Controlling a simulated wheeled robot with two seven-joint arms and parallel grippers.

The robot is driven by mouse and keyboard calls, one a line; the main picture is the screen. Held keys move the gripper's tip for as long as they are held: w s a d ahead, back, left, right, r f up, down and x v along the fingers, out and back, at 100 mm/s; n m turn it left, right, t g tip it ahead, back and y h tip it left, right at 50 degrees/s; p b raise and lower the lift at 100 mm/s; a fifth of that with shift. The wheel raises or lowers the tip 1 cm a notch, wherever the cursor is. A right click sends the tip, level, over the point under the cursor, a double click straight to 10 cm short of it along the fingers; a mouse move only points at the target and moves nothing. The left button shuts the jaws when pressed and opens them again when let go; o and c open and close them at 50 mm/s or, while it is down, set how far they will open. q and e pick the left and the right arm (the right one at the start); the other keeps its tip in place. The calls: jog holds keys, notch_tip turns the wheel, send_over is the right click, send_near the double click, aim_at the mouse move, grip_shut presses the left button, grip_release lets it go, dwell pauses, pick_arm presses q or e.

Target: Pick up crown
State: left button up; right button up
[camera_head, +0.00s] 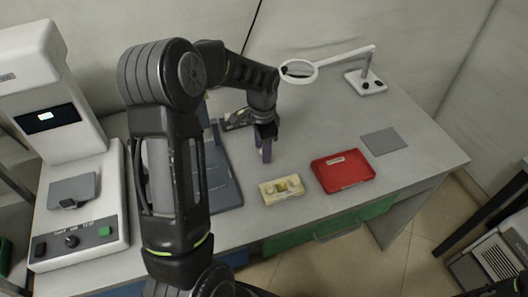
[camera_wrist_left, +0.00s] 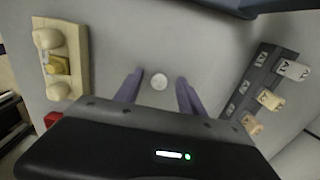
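My left gripper (camera_head: 265,155) points down over the middle of the grey table, behind the cream block. Its purple fingers stand apart in the left wrist view (camera_wrist_left: 159,92). A small white round piece, which looks like the crown (camera_wrist_left: 159,81), shows between the fingertips, with a gap to each finger. The height between it and the fingertips is hard to tell. In the head view the crown is hidden or too small to make out. My right gripper is not in view.
A cream block with a model (camera_head: 281,189) and a red case (camera_head: 343,171) are in front. A dark rack with several white and cream pieces (camera_wrist_left: 260,88) stands beside the gripper. A magnifier lamp (camera_head: 299,71), a grey pad (camera_head: 383,141) and a large machine (camera_head: 84,205) stand around.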

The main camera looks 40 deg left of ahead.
pick_arm(q)
grip_shut()
jog(key=shift+r, duration=0.1)
dwell(0.5)
notch_tip(320, 180, up, 10)
jog(key=shift+b, duration=0.4)
dwell(0.5)
